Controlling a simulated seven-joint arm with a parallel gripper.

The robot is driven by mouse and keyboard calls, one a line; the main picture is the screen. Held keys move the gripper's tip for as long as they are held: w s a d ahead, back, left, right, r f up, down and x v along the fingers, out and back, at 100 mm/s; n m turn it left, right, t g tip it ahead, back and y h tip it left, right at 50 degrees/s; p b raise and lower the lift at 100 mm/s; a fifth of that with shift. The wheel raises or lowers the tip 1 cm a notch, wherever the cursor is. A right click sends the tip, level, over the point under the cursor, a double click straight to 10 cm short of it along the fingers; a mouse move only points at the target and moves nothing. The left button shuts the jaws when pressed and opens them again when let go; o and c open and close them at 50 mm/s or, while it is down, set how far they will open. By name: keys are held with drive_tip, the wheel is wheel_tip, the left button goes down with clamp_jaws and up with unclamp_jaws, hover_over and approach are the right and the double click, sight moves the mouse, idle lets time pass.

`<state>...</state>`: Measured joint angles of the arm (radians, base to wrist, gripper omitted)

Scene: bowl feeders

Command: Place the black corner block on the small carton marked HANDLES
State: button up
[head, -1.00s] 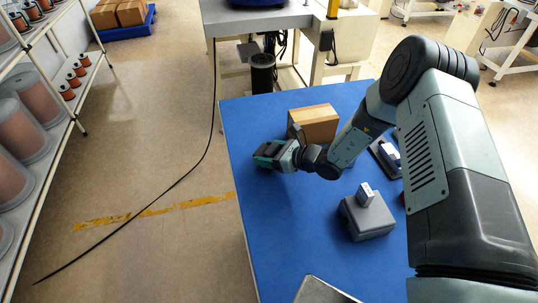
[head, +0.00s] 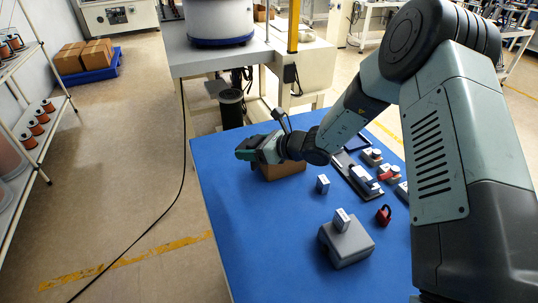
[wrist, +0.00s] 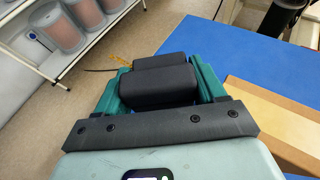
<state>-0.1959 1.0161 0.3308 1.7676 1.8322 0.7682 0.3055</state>
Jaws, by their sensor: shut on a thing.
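My gripper (wrist: 160,72) has teal fingers shut on the black corner block (wrist: 158,87), which shows as a dark rounded piece between them in the wrist view. In the head view my gripper (head: 246,151) is near the table's left edge. The brown carton (head: 284,172) sits on the blue table below and just right of the gripper, partly hidden by it. In the wrist view the carton (wrist: 280,118) lies to the right of the fingers, apart from the block. No marking on it is readable.
On the blue table (head: 240,235) stand a grey box (head: 348,247) with a small block on top, another small grey block (head: 322,184), a red padlock-like piece (head: 384,214) and a dark tray (head: 350,175) with parts. The table's front left is clear.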

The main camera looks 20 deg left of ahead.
drive_tip(key=w+d+r+m+t, duration=0.3)
drive_tip(key=w+d+r, duration=0.2)
drive_tip(key=w+r, duration=0.5)
drive_tip(key=shift+t+h, duration=0.4)
drive_tip(key=w+f, duration=0.1)
drive_tip(key=f, duration=0.2)
drive_tip(key=w+f, duration=0.1)
drive_tip(key=f, duration=0.3)
drive_tip(key=w+f, duration=0.1)
drive_tip(key=f, duration=0.3)
drive_tip(key=shift+d+f, duration=0.15)
drive_tip(key=shift+d, duration=0.15)
drive_tip(key=shift+f, duration=0.1)
drive_tip(key=o, duration=1)
drive_tip(key=shift+s, duration=0.1)
